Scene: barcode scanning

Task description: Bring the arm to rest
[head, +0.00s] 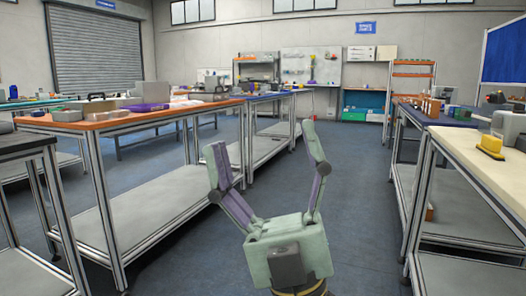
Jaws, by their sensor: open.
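My gripper (264,158) is at the lower middle of the head view, with its two fingers pointing up and spread wide apart. Nothing is between the fingers. It is held over the open aisle floor (350,230), between the benches, and touches nothing that I can see. The rest of my arm is mostly out of view below the picture.
An orange-topped bench (130,119) with grey boxes and a purple box (146,107) stands on the left. On the right, a cream-topped bench (470,150) holds a yellow object (490,146). An orange shelf rack (412,90) stands at the back. The aisle is clear.

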